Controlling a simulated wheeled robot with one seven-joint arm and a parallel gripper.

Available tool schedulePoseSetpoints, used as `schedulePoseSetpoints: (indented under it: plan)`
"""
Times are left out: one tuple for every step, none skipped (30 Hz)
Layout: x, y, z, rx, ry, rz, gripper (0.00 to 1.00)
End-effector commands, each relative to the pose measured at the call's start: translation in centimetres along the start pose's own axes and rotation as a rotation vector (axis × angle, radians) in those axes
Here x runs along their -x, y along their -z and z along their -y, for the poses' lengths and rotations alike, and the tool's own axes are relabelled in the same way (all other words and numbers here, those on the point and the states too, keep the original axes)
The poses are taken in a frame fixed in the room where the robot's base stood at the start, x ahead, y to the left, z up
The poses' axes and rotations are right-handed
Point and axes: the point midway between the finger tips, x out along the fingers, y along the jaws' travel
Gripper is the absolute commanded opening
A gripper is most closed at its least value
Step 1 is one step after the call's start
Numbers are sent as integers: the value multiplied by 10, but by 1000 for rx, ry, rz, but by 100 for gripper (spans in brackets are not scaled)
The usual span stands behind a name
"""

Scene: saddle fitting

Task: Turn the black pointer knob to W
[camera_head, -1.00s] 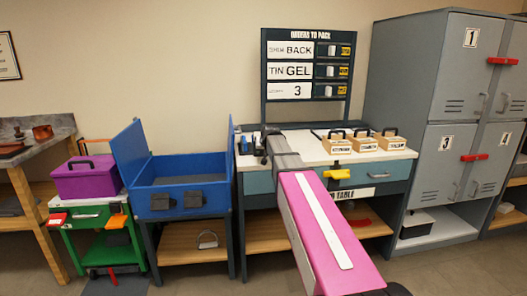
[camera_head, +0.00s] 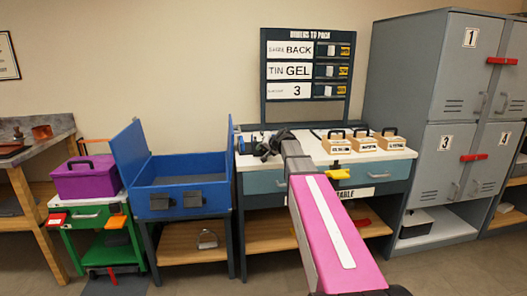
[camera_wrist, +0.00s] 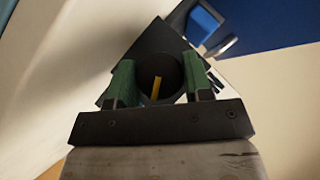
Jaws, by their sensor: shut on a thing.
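In the wrist view the black pointer knob (camera_wrist: 172,72) is round, with a yellow pointer line on its face that runs nearly up and down the picture. It stands on a dark angular plate (camera_wrist: 150,38). My gripper (camera_wrist: 160,80) has green finger pads on either side of the knob and is shut on it. No letters, W included, can be read around the knob. In the head view my gripper (camera_head: 268,146) is low over the left end of the white-topped table (camera_head: 312,150), and the knob itself cannot be made out there.
Wooden boxes with black handles (camera_head: 363,144) stand on the table's right. A blue open chest (camera_head: 180,170) is just left of the table. The order board (camera_head: 305,75) rises behind, and grey lockers (camera_head: 440,120) stand at the right.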

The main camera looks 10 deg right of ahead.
Motion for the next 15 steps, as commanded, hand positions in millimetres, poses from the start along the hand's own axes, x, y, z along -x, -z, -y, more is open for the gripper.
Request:
schedulePoseSetpoints:
  plan:
    - [0,0,0,-4,5,-1,22]
    - [0,0,0,-7,7,-1,22]
    - [0,0,0,-9,9,-1,22]
    - [0,0,0,-10,10,-1,22]
    - [0,0,0,-11,11,-1,22]
    - [0,0,0,-11,11,-1,22]
    - [0,0,0,-12,11,-1,22]
    - [0,0,0,-12,12,-1,22]
    - [0,0,0,-12,11,-1,22]
    - [0,0,0,-12,11,-1,22]
    - [0,0,0,-12,11,-1,22]
    - [0,0,0,-12,11,-1,22]
    - [0,0,0,-12,11,-1,22]
    - [0,0,0,-12,11,-1,22]
    - [0,0,0,-12,11,-1,56]
